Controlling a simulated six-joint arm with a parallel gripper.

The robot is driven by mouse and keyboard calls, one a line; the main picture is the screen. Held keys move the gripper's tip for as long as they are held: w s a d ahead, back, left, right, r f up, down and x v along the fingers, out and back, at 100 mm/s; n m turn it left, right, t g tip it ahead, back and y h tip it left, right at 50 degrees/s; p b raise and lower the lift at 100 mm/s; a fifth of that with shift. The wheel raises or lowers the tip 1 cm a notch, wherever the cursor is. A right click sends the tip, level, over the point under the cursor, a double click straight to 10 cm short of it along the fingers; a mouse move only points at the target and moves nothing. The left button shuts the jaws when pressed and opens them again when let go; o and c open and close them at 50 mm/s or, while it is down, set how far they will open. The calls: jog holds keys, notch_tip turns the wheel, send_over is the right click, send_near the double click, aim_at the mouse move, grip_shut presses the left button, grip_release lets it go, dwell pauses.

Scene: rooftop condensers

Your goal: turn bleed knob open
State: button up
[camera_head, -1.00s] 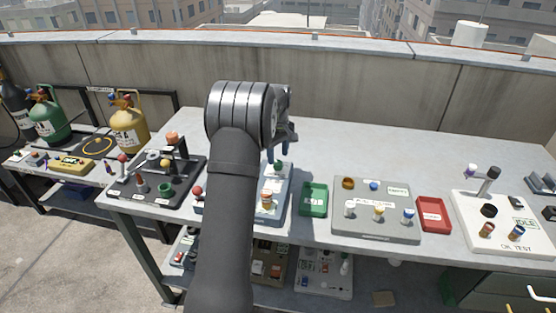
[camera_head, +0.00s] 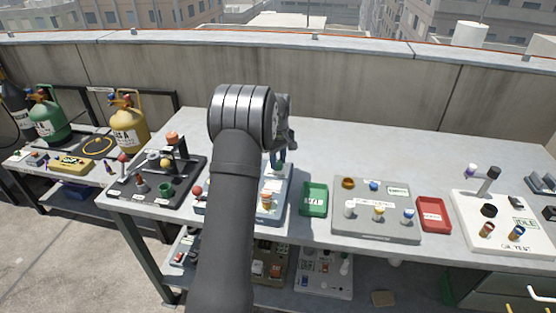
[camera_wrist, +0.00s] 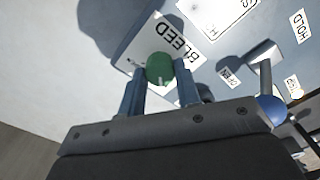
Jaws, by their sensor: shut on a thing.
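The bleed knob (camera_wrist: 160,69) is a round green knob with a pale mark on its near edge, beside a white label reading BLEED (camera_wrist: 171,36) in the wrist view. My gripper (camera_wrist: 160,84) has its two blue fingers on either side of the knob and is shut on it. In the head view my gripper (camera_head: 277,158) is lowered over the back of a light blue-white panel (camera_head: 283,188). The knob is hidden there behind the gripper and my arm.
A blue-ended lever (camera_wrist: 268,105) stands right of the fingers in the wrist view, near OPEN and HOLD labels. In the head view a green tray (camera_head: 314,199) and a grey board (camera_head: 376,222) with several caps lie to the right. The back of the table is clear.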

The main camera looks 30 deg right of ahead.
jog(key=shift+m, duration=0.3)
jog(key=m, duration=0.3)
jog(key=shift+m, duration=0.3)
jog(key=m, duration=0.4)
jog(key=shift+m, duration=0.3)
jog(key=m, duration=0.4)
jog(key=shift+m, duration=2.5)
jog(key=o, duration=1)
jog(key=shift+r, duration=0.1)
